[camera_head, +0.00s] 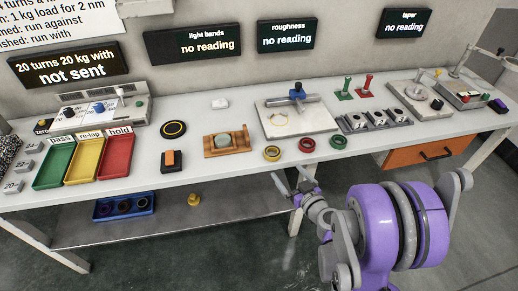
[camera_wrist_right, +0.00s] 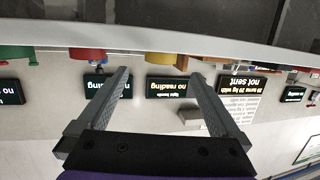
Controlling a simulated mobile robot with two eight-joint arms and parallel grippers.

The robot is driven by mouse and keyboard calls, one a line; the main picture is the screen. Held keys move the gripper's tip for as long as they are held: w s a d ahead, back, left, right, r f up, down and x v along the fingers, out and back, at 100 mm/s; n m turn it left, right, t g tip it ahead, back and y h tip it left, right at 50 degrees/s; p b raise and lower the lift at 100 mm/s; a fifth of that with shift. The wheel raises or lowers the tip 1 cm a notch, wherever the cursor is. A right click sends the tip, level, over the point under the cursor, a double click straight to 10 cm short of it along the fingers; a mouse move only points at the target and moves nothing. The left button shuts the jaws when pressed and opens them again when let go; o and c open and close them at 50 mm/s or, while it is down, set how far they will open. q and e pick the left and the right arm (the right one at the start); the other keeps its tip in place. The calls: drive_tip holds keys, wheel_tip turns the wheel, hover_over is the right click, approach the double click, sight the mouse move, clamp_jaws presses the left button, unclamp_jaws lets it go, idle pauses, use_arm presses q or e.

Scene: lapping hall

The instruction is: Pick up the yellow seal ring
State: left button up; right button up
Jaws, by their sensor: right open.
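The yellow seal ring (camera_head: 272,153) lies flat on the grey bench near its front edge, left of a red ring (camera_head: 307,145) and a green ring (camera_head: 338,142). My right gripper (camera_head: 290,181) is open and empty, in front of the bench edge and just below the yellow ring in the head view. In the wrist view, which is upside down, a yellow shape (camera_wrist_right: 158,58) that looks like this ring shows at the bench edge, between the open fingers (camera_wrist_right: 158,76). My left gripper is not in view.
A wooden holder (camera_head: 227,142) stands left of the yellow ring. A white plate (camera_head: 310,118) with a blue-knobbed fixture is behind it. Green, yellow and red trays (camera_head: 118,155) are further left. An orange drawer (camera_head: 430,151) hangs under the bench at the right.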

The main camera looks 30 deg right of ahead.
sight(276, 158)
drive_tip(key=x, duration=0.5)
drive_tip(key=shift+w, duration=0.3)
drive_tip(key=x, duration=0.2)
drive_tip(key=r+x, duration=0.1)
drive_tip(key=x, duration=0.1)
drive_tip(key=shift+w+a+f, duration=0.1)
drive_tip(key=shift+w+a, duration=0.05)
drive_tip(key=shift+w+f, duration=0.1)
drive_tip(key=shift+w, duration=0.3)
drive_tip(key=c, duration=1.3)
